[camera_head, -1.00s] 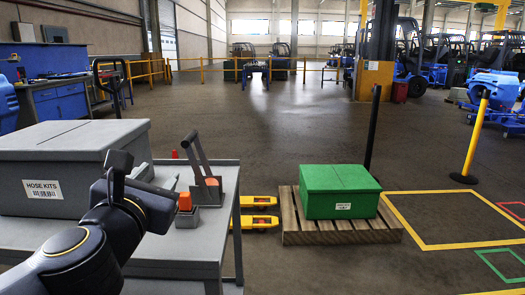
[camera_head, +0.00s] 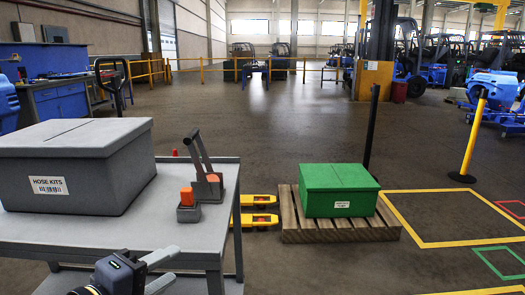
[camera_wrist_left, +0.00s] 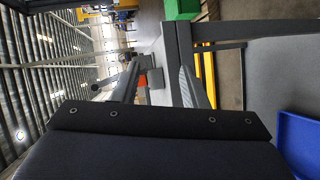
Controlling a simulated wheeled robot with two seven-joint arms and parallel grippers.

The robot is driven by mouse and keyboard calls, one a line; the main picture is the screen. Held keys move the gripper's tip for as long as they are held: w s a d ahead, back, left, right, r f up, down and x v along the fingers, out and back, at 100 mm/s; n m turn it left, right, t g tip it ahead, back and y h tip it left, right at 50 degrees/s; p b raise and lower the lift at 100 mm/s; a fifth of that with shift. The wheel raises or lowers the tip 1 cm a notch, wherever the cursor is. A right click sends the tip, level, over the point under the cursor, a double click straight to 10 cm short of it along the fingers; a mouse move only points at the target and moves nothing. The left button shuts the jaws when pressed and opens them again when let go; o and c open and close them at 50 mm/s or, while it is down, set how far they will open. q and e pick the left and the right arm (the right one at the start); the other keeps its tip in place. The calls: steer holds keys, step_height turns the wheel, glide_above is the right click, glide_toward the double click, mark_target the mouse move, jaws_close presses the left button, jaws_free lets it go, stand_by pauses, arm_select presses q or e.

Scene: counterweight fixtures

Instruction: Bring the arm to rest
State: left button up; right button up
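My left gripper (camera_head: 166,268) is at the bottom of the head view, low in front of the grey cart's near edge. Its two grey fingers are apart, with nothing between them. They also show apart in the left wrist view (camera_wrist_left: 158,88). On the cart top (camera_head: 135,232) stands a grey lever fixture (camera_head: 208,187) with its lever arm (camera_head: 200,150) tilted up and to the left. My gripper is clear of both. My right gripper is not in view.
A grey lidded box (camera_head: 95,185) labelled HOSE KITS stands on the cart's left. A green box (camera_head: 338,185) sits on a wooden pallet (camera_head: 300,236) right of the cart. A blue surface (camera_wrist_left: 302,142) shows in the left wrist view.

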arm_select(q)
steer(key=s+a+f+m+g+y, duration=0.2)
steer(key=s+f+m+g, duration=0.25)
steer(key=s+f, duration=0.35)
steer(key=s+a+f+m+g+y, duration=0.1)
steer(key=s+a+f+m+g, duration=0.35)
steer(key=f, duration=0.55)
step_height(320, 180, up, 32)
steer(key=d+t+p, duration=0.1)
steer(key=p, duration=3)
steer(key=shift+s+d+m+p, duration=0.3)
steer(key=shift+d, duration=0.1)
